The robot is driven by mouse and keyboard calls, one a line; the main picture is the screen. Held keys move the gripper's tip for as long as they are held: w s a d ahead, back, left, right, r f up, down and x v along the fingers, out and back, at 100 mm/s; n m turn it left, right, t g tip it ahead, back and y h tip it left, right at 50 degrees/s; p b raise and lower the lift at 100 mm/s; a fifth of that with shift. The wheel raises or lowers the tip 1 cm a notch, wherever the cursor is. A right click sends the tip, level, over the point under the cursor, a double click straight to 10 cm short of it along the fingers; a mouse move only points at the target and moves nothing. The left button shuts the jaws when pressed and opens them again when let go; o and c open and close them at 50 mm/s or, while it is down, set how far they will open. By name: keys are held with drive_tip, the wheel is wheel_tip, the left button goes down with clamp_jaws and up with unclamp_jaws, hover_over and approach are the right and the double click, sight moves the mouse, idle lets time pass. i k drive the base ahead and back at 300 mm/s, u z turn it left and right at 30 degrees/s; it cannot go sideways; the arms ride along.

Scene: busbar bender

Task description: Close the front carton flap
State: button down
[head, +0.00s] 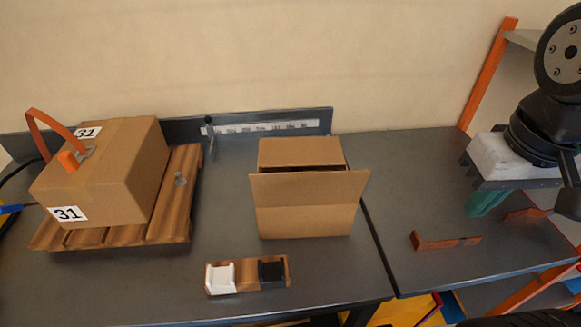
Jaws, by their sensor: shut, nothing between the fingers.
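The brown carton (305,222) stands upright on the grey bench in the middle. Its front flap (310,187) is open, sticking up and leaning outward above the front wall. Behind it a brown panel (300,151) lies across the top at the back, with a dark gap between it and the flap. The flap hides the rest of the opening. My gripper (569,188) shows only in part as a dark shape at the right edge, below my black arm joints. It is shut and empty, far to the right of the carton and apart from it.
A carton marked 31 (65,213) with an orange strap sits on a wooden pallet (178,190) at left. A wooden holder (247,268) with white and black blocks lies before the carton. A reddish bar (445,241) and white block (498,155) are at right.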

sight(307, 188)
drive_tip(key=k, duration=0.5)
drive_tip(key=z, duration=0.9)
drive_tip(key=k, duration=0.75)
drive_tip(key=u, duration=1.1)
drive_tip(key=i, duration=0.5)
drive_tip(key=z, duration=0.05)
